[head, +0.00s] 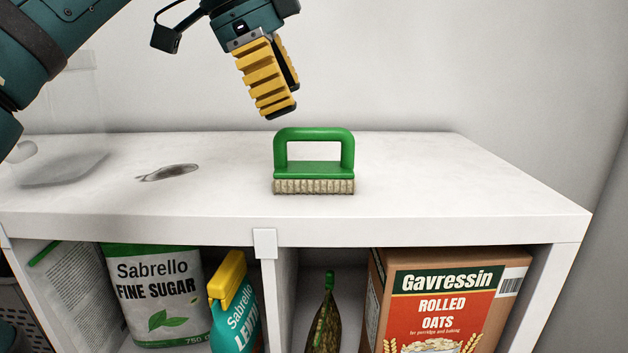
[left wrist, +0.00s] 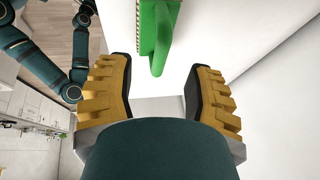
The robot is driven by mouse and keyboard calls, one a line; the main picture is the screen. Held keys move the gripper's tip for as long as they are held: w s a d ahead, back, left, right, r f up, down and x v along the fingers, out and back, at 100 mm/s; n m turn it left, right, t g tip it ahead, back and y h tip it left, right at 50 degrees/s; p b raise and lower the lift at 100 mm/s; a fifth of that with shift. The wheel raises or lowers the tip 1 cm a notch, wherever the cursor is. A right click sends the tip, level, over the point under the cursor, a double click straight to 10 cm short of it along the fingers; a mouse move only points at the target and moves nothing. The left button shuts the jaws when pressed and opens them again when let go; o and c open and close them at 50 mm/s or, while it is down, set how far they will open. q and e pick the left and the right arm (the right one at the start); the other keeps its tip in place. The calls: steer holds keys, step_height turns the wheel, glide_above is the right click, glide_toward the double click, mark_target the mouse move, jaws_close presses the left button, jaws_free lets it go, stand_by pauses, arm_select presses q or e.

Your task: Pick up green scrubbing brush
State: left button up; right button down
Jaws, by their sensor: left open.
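The green scrubbing brush (head: 314,168) stands upright on the white shelf top, bristles down and its arched handle up. My left gripper (head: 281,112) is above the brush and slightly to its left in the head view, its yellow ribbed fingers pointing down. It is open and empty, and does not touch the brush. In the left wrist view the brush handle (left wrist: 160,40) shows beyond the gap between the two open fingertips (left wrist: 158,70). My right gripper cannot be made out in either view.
The white shelf top (head: 420,185) is clear around the brush. A dark flat spoon-like item (head: 170,172) and a transparent container (head: 75,120) are at left. A wall stands behind.

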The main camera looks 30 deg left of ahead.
mark_target(311, 140)
arm_select(q)
steer(key=x, duration=0.2)
steer(key=shift+w+f, duration=0.15)
steer(key=shift+f, duration=0.1)
steer(key=shift+b+x, duration=1.05)
steer(key=shift+x, duration=1.7)
steer(key=shift+d+r, duration=0.15)
steer(key=shift+w, duration=0.1)
steer(key=shift+c, duration=0.3)
jaws_close()
